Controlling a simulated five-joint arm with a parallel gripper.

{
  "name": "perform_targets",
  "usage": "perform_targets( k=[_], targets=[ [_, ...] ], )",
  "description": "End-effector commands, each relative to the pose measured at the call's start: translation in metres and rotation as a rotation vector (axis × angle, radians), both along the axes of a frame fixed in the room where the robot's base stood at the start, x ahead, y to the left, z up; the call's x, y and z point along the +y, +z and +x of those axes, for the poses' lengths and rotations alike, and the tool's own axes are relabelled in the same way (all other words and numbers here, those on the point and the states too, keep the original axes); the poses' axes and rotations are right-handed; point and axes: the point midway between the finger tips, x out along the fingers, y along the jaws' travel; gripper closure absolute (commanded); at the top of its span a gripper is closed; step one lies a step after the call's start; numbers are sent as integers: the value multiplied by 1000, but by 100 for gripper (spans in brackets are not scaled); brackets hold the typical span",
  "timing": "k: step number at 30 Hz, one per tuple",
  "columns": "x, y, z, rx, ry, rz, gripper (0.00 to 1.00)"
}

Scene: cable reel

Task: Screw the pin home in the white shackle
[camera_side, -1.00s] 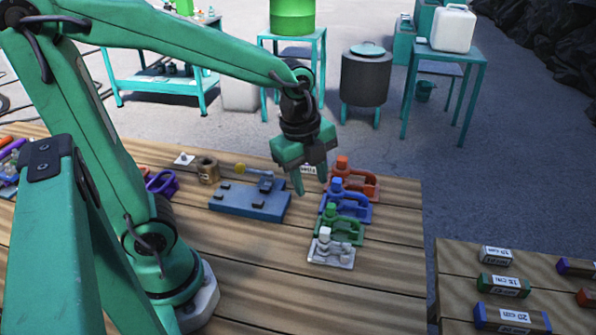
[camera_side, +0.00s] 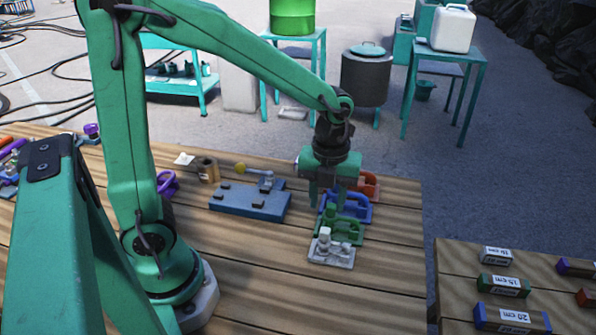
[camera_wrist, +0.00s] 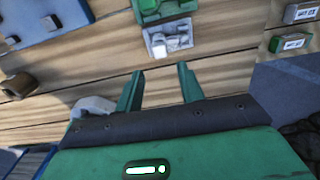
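The white shackle (camera_side: 331,254) sits on the wooden table at the front end of a row of coloured shackles. Its upright pin (camera_side: 325,234) has a small white head; how deep it is screwed in is too small to tell. The shackle also shows in the wrist view (camera_wrist: 168,42), just beyond my fingertips. My gripper (camera_side: 327,200) points down with its fingers apart, above and behind the white shackle, over the blue and green ones. In the wrist view my gripper (camera_wrist: 160,73) is open, with nothing between the fingers.
Green (camera_side: 348,232), blue (camera_side: 358,212) and red (camera_side: 370,186) shackles stand close behind the white one. A blue clamp plate (camera_side: 245,206) is to the left, with a brown ring (camera_side: 208,169) beyond. Table in front of the white shackle is clear.

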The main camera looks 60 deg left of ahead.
Motion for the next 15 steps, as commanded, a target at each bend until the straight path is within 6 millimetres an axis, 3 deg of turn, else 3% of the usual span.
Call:
perform_targets(
  k=[15],
  targets=[
    [0, -37, -1, 4, 2, 1, 62]
  ],
)
